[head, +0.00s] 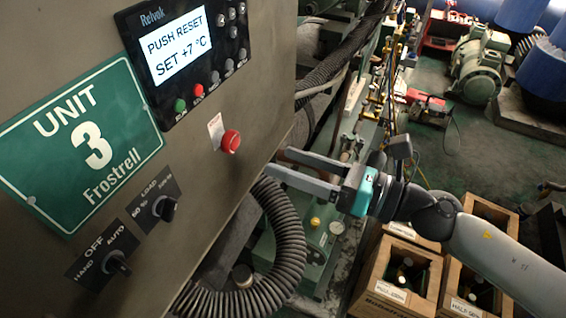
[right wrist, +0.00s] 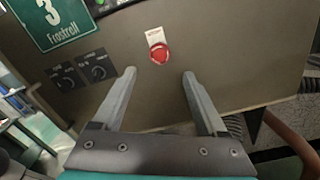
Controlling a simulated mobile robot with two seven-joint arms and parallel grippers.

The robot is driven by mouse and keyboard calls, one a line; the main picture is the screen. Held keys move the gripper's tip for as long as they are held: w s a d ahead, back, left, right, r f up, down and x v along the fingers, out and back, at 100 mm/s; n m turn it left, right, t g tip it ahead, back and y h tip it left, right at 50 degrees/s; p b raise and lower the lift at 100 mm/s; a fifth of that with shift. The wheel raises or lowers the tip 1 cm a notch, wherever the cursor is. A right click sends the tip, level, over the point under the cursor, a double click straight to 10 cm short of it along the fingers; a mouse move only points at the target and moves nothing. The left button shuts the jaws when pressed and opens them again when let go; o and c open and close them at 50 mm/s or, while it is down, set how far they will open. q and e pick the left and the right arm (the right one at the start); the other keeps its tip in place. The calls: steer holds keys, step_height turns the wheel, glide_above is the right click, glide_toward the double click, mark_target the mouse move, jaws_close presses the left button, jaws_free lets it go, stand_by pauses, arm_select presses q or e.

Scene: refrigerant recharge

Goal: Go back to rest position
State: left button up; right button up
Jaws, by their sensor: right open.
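My right gripper (head: 273,164) is open and empty in the head view, to the right of the control panel and below right of the red stop button (head: 230,141). In the right wrist view the two fingers (right wrist: 159,75) point at the panel, apart, with nothing between them. The red button (right wrist: 159,53) shows just beyond the fingertips, between them, with a pale tag above it. My left gripper is not in view.
The grey control panel (head: 215,80) has a display reading "PUSH RESET SET +7 °C" (head: 180,47), a green Unit 3 sign (head: 85,145) and two rotary switches. A black corrugated hose (head: 290,235) hangs below. Wooden crates with bottles (head: 400,275) stand under my right arm.

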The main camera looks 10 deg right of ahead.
stand_by(0.4)
steer(key=w+d+f+m+t+h+b, duration=0.25)
steer(key=d+f+m, duration=0.3)
steer(key=f, duration=0.35)
steer(key=w+d+f+m+t+h+b, duration=0.1)
steer(key=w+d+f+m+h+b, duration=0.1)
steer(key=w+d+f+m+h, duration=0.4)
steer(key=s+d+f+m+g+h+b, duration=0.1)
steer(key=s+d+f+m+h+b, duration=0.15)
steer(key=f+m, duration=0.75)
steer(key=s+d+f+m+g+h+b, duration=0.1)
steer(key=s+d+f+m+h, duration=0.2)
steer(key=f, duration=1.3)
steer(key=s+f+m+g+h+b, duration=0.1)
steer(key=s+f+m+g+b, duration=0.6)
steer(key=s+f, duration=1.15)
steer(key=s+a+f+m+g, duration=0.2)
steer(key=s+a+f+m, duration=0.1)
steer(key=s, duration=0.4)
steer(key=s+a+f+m+g, duration=0.2)
steer(key=s+a+f+m, duration=0.1)
steer(key=s+f+m, duration=0.2)
steer(key=s+f, duration=0.2)
steer(key=s, duration=0.1)
steer(key=shift+s+f, duration=0.3)
steer(key=shift+f, duration=0.1)
